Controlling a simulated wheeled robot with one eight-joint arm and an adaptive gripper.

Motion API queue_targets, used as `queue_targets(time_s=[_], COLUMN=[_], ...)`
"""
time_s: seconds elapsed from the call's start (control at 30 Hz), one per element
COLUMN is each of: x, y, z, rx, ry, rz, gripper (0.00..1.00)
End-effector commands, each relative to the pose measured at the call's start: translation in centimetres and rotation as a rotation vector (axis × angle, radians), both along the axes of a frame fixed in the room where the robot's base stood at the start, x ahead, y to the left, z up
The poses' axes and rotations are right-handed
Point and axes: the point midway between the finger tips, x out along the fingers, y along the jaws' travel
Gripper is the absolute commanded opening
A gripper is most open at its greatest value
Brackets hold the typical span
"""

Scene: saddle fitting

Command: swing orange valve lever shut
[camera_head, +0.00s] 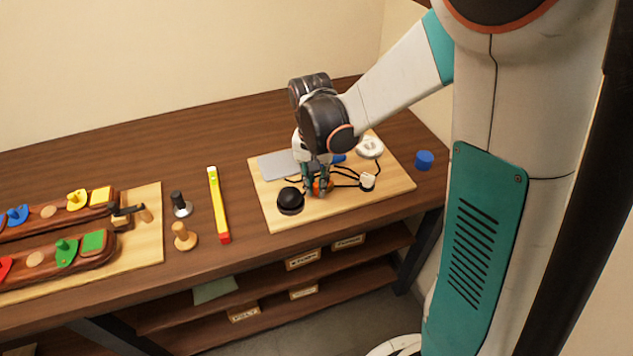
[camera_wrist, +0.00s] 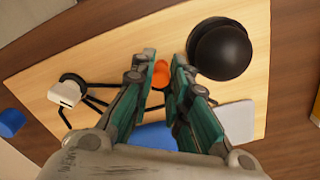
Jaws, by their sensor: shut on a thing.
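The orange valve lever (camera_head: 327,186) is on a light wooden board (camera_head: 345,204), mostly hidden by my fingers in the head view. In the wrist view its rounded orange part (camera_wrist: 160,72) shows between the fingertips. My gripper (camera_head: 317,188) points down over the board, its teal fingers shut on the orange lever; they also show in the wrist view (camera_wrist: 170,68). The lever's base and pivot are hidden, so I cannot tell its angle. A black dome (camera_head: 290,200) stands close beside the fingers, also in the wrist view (camera_wrist: 220,48).
A yellow bar (camera_head: 218,203) lies left, with bare table between.

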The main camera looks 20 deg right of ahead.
Motion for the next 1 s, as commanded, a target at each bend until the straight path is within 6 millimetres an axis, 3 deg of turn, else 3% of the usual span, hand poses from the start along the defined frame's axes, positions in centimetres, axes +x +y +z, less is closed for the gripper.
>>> queue_targets(time_s=[0.43,1.0], x=[-0.5,-2.0], y=[-0.3,-2.2], z=[0.0,0.0], rx=[0.000,0.001], ry=[0.000,0.000], rz=[0.118,0.628], gripper=[0.00,0.00])
